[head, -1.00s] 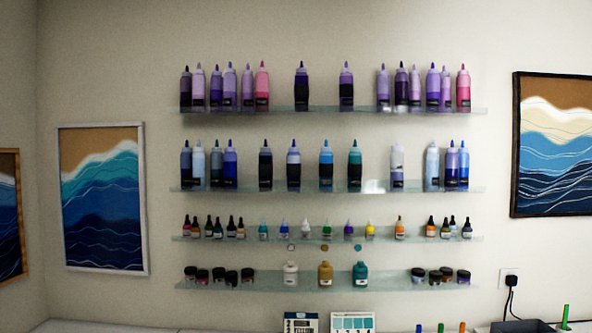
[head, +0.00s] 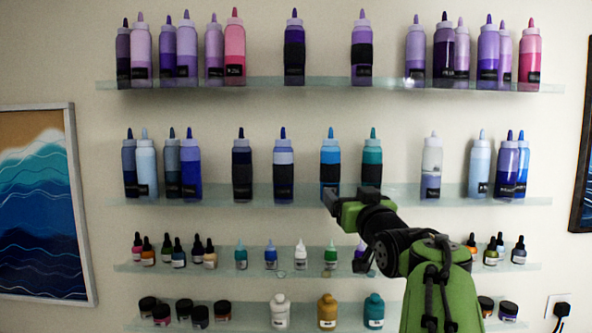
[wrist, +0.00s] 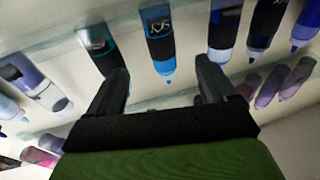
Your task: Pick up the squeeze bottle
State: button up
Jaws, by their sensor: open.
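Several squeeze bottles with pointed caps stand upright on the upper two glass shelves. A blue squeeze bottle with a dark band (head: 330,160) stands on the second shelf. In the wrist view, where the bottles show upside down, this blue bottle (wrist: 158,42) lies between the lines of my two fingers, beyond their tips. A teal bottle (head: 372,158) stands to its right, and a pale blue and dark one (head: 284,168) to its left. My gripper (head: 332,202) is open and empty, in front of the second shelf's edge, low by the blue bottle's base.
The second glass shelf (head: 220,200) has gaps between bottles. Small dropper bottles, including a green-labelled one (head: 330,258), stand on the shelf below. Jars and larger bottles (head: 327,312) stand on the lowest shelf. Purple and pink bottles fill the top shelf.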

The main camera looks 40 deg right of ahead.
aim_at(333, 175)
jog(key=p+x, duration=0.1)
jog(key=x, duration=0.2)
jog(key=p+x, duration=0.2)
jog(key=x, duration=0.1)
jog(key=p+x, duration=0.1)
jog(key=x, duration=0.2)
jog(key=shift+w+r+p, duration=0.1)
jog(key=shift+r+p, duration=0.2)
jog(key=shift+r, duration=0.15)
jog(key=p+x, duration=0.3)
jog(key=x, duration=0.2)
jog(key=shift+r+p, duration=0.1)
jog(key=shift+p, duration=0.2)
jog(key=shift+w+d, duration=0.1)
jog(key=shift+s+a, duration=0.2)
jog(key=shift+s, duration=0.05)
jog(key=shift+c, duration=0.9)
jog(key=c, duration=1)
